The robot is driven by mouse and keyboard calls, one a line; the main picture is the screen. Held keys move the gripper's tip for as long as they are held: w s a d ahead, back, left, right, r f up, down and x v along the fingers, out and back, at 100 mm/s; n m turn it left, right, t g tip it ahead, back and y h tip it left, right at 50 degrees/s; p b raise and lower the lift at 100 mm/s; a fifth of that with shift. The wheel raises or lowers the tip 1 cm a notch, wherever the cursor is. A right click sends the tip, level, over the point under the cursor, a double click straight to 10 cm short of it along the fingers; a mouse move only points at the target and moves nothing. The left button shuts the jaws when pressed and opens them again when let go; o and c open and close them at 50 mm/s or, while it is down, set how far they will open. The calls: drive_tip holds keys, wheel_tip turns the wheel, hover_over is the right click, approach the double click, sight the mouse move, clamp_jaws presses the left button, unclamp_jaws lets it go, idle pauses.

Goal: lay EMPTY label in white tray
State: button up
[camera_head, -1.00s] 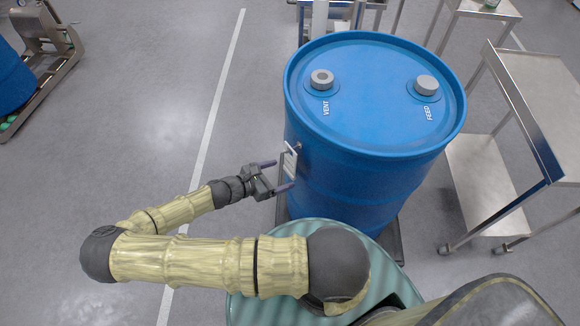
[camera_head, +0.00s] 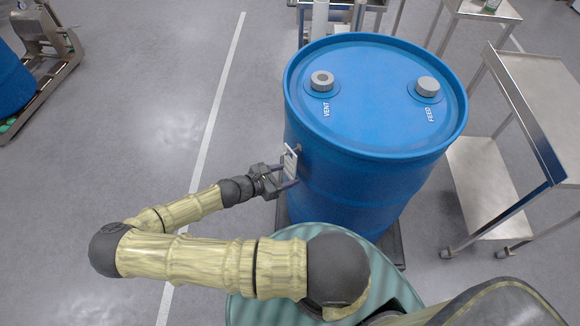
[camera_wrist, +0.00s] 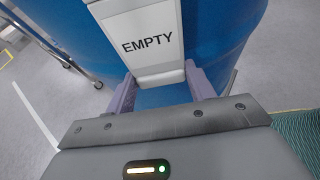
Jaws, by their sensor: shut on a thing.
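The EMPTY label (camera_wrist: 147,42) is a white plate with black lettering, upright against the side of the blue drum (camera_head: 350,190). In the head view the label (camera_head: 291,162) shows nearly edge-on at the drum's left side. My gripper (camera_head: 286,177) is at the label, its fingers on either side of it. In the wrist view my gripper (camera_wrist: 160,90) has its two purple fingers closed on the label's lower edge. I cannot tell whether the label is still fastened to the drum. No white tray can be made out for certain.
The drum top has a VENT cap (camera_head: 322,81) and a FEED cap (camera_head: 427,87). A steel cart (camera_head: 540,100) stands to the right, and another steel table (camera_head: 480,10) is behind.

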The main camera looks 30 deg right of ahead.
drive_tip(key=c, duration=0.8)
drive_tip(key=shift+r+p, duration=0.85)
drive_tip(key=shift+p, duration=0.05)
drive_tip(key=shift+s+a+p, duration=0.2)
drive_tip(key=shift+a+p, duration=0.2)
drive_tip(key=shift+a, duration=2.85)
